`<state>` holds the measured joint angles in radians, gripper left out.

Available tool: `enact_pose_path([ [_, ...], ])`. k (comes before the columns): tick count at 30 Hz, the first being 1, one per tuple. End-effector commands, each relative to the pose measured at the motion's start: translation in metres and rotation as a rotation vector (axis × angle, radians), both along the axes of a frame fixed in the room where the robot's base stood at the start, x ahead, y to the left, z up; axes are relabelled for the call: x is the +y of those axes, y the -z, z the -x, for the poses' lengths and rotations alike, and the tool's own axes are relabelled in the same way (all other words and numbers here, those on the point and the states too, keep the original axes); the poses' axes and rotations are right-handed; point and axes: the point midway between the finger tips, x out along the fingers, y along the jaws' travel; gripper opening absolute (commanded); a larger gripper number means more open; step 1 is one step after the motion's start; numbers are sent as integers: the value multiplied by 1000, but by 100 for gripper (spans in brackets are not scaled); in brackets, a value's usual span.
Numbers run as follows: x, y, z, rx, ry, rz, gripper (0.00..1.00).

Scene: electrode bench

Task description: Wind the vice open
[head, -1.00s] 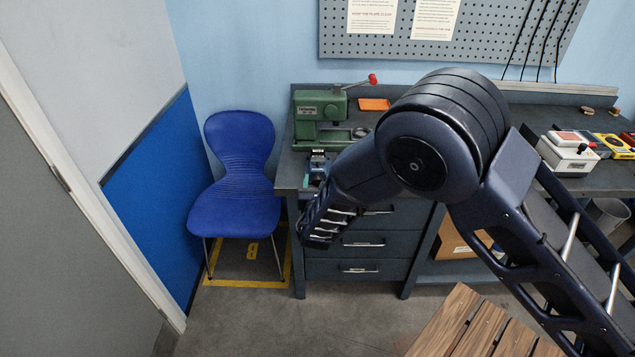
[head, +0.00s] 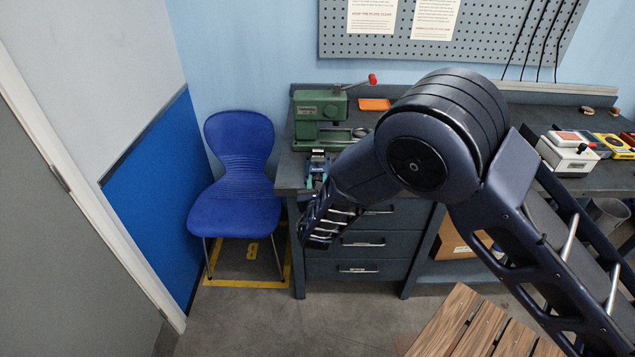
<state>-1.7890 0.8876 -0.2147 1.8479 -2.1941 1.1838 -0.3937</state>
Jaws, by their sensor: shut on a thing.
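The vice (head: 318,158) is a small blue-grey and teal device at the front left edge of the bench, below the green machine. It is small in the head view, and its lower front is partly covered by my arm. Its handle cannot be made out. My arm reaches down and left across the bench front, its ribbed link just below and in front of the vice.
A green machine (head: 320,106) with a red-knobbed lever stands behind the vice on the dark bench (head: 293,172). An orange tray (head: 374,104) lies nearby. A blue chair (head: 234,180) stands left of the bench. A white box (head: 567,155) and meters sit at the right. Slatted wood (head: 455,315) is in front.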

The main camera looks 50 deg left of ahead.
Motion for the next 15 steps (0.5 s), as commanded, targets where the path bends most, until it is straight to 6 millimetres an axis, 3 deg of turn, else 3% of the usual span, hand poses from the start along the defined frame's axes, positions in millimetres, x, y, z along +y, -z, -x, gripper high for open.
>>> enact_pose_path([
  [15,-1,0,1,-338,-1,337,8],
])
